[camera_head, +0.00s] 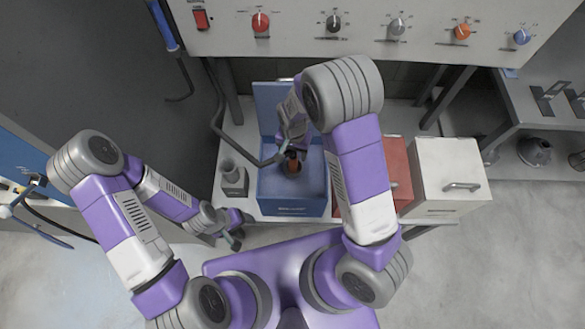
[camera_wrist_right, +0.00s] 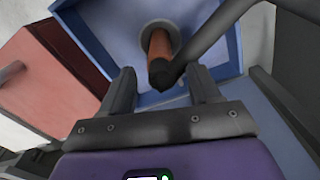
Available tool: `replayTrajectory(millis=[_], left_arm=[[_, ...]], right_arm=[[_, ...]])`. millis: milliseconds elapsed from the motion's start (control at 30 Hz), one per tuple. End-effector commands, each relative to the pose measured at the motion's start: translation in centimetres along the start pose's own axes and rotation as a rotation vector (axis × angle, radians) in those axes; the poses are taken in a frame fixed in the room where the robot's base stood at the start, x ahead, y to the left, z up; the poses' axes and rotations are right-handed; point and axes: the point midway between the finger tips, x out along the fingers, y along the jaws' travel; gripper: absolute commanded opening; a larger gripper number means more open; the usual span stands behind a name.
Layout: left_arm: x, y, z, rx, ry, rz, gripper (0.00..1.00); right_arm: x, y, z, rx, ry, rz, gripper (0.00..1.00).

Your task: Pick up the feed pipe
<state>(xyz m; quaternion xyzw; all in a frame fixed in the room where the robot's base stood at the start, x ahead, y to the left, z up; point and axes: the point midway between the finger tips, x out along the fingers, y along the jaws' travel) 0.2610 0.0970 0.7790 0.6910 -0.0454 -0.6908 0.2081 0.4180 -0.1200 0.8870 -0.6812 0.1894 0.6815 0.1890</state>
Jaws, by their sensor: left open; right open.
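An orange-brown cylinder with a dark end (camera_wrist_right: 159,45) stands in a grey round collar inside the open blue box (camera_wrist_right: 105,22). A dark grey pipe (camera_wrist_right: 212,32) crosses to its dark end; I cannot tell which part is the feed pipe. In the head view the cylinder (camera_head: 293,164) is partly hidden by my right gripper (camera_head: 292,150), and a dark curved hose (camera_head: 233,144) leads to it. My right gripper shows open in the right wrist view (camera_wrist_right: 166,82), with its fingers on either side of the dark end. My left gripper (camera_head: 234,238) is open and empty, low at the left.
A red box (camera_head: 397,172) and a white drawer box (camera_head: 447,170) stand right of the blue box (camera_head: 291,205). A grey holder (camera_head: 234,180) stands left of it. A panel with several knobs (camera_head: 300,38) spans the back. A bench (camera_head: 540,95) stands at right.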

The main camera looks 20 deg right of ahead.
Motion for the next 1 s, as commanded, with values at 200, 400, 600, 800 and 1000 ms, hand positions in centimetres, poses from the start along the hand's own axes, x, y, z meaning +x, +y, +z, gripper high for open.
replayTrajectory(millis=[200,400,600,800,1000], left_arm=[[0.3,-0.1,0.0,0.0,0.0,0.0,0.7],[0.7,-0.2,0.0,0.0,0.0,0.0,0.7],[0.7,-0.3,0.0,0.0,0.0,0.0,0.7],[0.7,-0.3,0.0,0.0,0.0,0.0,0.7],[0.7,-0.3,0.0,0.0,0.0,0.0,0.7]], right_arm=[[2.6,0.0,0.2,0.001,-0.001,0.002,0.62],[5.6,0.0,0.4,0.001,-0.001,0.001,0.62],[6.4,-0.1,0.4,0.001,0.001,-0.002,0.62],[6.4,-0.1,0.4,0.0,0.001,-0.001,0.54],[6.4,-0.1,0.4,0.0,0.001,-0.001,0.23]])
